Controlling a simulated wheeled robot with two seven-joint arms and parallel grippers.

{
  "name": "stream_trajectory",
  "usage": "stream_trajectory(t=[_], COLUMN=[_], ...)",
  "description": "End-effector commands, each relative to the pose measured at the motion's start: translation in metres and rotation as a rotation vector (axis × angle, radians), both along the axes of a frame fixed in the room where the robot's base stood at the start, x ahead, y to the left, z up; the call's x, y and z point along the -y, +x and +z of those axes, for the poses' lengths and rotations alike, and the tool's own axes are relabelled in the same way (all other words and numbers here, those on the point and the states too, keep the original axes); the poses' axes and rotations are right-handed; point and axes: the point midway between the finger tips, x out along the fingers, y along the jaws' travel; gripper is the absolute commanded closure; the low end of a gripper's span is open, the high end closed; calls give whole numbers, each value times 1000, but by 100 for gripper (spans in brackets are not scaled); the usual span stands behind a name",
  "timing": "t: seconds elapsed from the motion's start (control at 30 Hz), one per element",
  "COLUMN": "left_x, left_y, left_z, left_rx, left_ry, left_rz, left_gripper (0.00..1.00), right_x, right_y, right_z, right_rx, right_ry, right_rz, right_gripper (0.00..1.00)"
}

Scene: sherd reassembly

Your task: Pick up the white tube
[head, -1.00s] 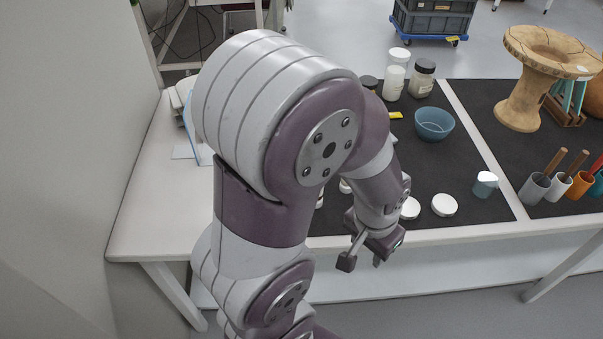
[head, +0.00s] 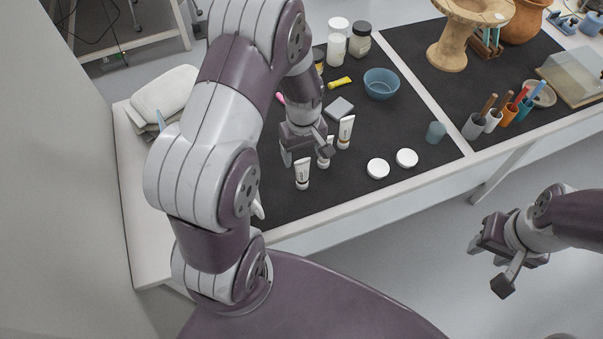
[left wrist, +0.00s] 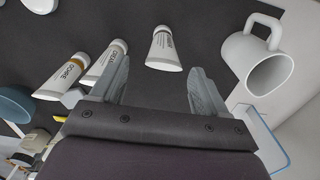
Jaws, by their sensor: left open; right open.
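Three white tubes stand or lie on the dark mat; I cannot tell which. The nearest tube (head: 302,174) has a small dark label and shows in the left wrist view (left wrist: 163,50) ahead of the gap between my fingers. The middle tube (head: 325,157), labelled like "CREAM", shows by the left finger in the wrist view (left wrist: 104,66). The third tube (head: 345,132), labelled "OCHRE", is further left there (left wrist: 62,79). My left gripper (head: 307,153) is open and empty, above the tubes; its fingers (left wrist: 158,80) show apart. My right gripper (head: 495,268) is open, off the table's front.
A white mug (left wrist: 258,60) stands right of my left fingers in the wrist view; my arm mostly hides it in the head view. White lids (head: 378,168), a blue bowl (head: 381,84), a grey block (head: 339,108) and jars (head: 360,40) are around.

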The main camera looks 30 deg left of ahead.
Motion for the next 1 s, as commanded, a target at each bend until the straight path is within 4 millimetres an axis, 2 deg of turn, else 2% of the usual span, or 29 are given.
stream_trajectory(t=[0.1, 0.2, 0.47, 0.63, 0.67, 1.0], left_x=[0, 0, 0, 0, 0, 0], left_y=[-8, -7, -6, -6, -6, -6], left_z=[-22, -37, -42, -42, -42, -37], left_rx=[-7, -4, -1, -1, -1, 0], left_ry=[-1, 0, 0, 0, 0, 0], left_rz=[-1, -1, -1, -1, -1, -1], left_gripper=[25, 25, 25, 81, 84, 84], right_x=[0, 0, 0, 0, 0, 0], right_y=[0, 0, 0, 0, 0, 0], right_z=[6, 5, 5, 5, 5, 4], right_rx=[0, 0, 0, 0, 0, 0], right_ry=[0, 0, 0, 0, 0, 0], right_rz=[0, 0, 0, 0, 0, 0], right_gripper=[57, 57, 57, 57, 57, 57])
